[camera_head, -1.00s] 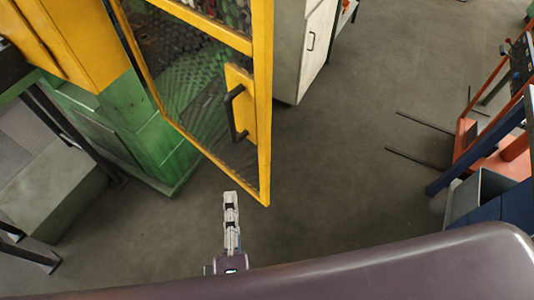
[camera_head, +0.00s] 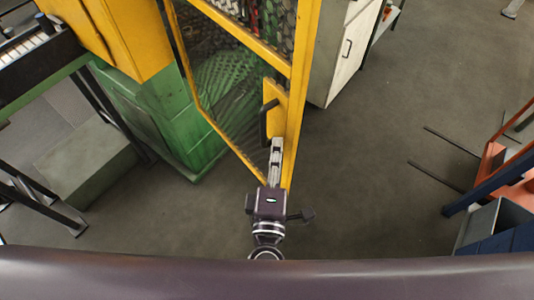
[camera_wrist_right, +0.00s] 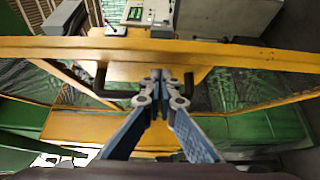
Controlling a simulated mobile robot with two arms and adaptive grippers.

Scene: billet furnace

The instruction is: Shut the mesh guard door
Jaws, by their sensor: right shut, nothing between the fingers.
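The mesh guard door (camera_head: 302,95) has a yellow frame and stands swung out from the green and yellow machine in the head view. Its black handle (camera_head: 264,122) sits on a yellow plate near the free edge. My right gripper (camera_head: 277,145) is shut and empty, its tips at the door's free edge just beside the handle. In the right wrist view the shut fingertips (camera_wrist_right: 160,78) overlap the yellow door frame (camera_wrist_right: 230,52), and the handle (camera_wrist_right: 100,82) shows to their left. I cannot tell whether the tips touch the door. My left gripper is not in view.
A pale cabinet (camera_head: 338,55) stands behind the door. An orange forked lift (camera_head: 500,165) and a blue-grey bin (camera_head: 490,225) are at the right. A grey block (camera_head: 85,165) and dark table legs are at the left. The floor (camera_head: 375,200) between is clear.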

